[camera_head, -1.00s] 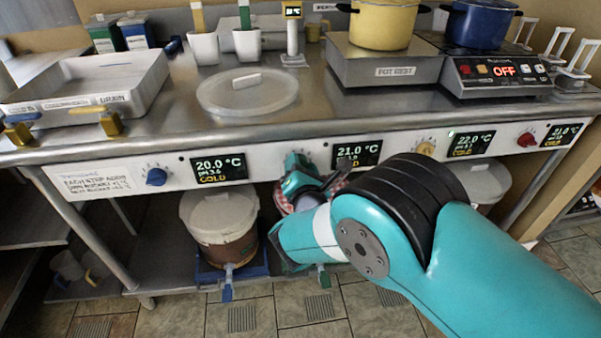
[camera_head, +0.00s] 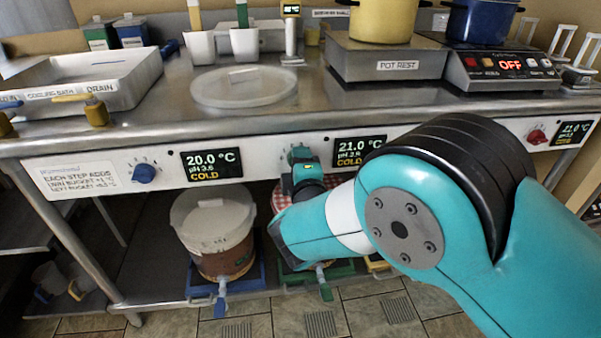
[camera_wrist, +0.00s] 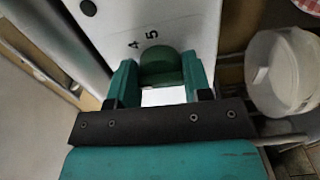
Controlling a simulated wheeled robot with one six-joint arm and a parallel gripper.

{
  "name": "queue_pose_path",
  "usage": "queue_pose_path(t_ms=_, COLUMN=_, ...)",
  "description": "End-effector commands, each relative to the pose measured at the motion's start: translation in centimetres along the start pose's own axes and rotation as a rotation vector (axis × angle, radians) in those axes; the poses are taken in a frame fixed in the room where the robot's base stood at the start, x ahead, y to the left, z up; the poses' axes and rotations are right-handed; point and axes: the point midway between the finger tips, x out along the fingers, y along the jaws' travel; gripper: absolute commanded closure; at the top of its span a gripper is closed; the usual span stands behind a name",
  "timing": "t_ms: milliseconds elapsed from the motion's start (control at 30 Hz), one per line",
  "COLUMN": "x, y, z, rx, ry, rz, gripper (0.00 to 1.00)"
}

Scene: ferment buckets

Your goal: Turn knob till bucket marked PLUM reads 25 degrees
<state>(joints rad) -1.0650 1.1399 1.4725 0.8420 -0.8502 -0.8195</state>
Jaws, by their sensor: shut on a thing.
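My gripper (camera_head: 303,168) is at the control panel, just left of the second display (camera_head: 358,150), which reads 21.0 °C and COLD. In the wrist view my gripper (camera_wrist: 160,66) has its two green fingers shut on a green knob (camera_wrist: 161,71), with dial marks 4 and 5 beyond it. Below the panel, a bucket with a red checkered cover (camera_head: 280,197) is mostly hidden behind my arm. A white-lidded bucket (camera_head: 215,235) stands to its left. I cannot read the name PLUM on any bucket.
A blue knob (camera_head: 144,173) sits beside a display reading 20.0 °C (camera_head: 212,165). A red knob (camera_head: 536,137) and another display (camera_head: 573,133) are at far right. My arm covers the panel between. Trays and pots stand on the steel counter (camera_head: 330,112) above.

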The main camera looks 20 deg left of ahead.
Motion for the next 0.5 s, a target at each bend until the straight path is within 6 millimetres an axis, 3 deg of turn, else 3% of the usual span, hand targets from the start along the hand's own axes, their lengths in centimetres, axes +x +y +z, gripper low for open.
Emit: queue_pose_path(t_ms=500, x=0.04, y=-0.68, z=0.05, rx=0.489, ry=-0.001, rz=0.002, gripper=0.79)
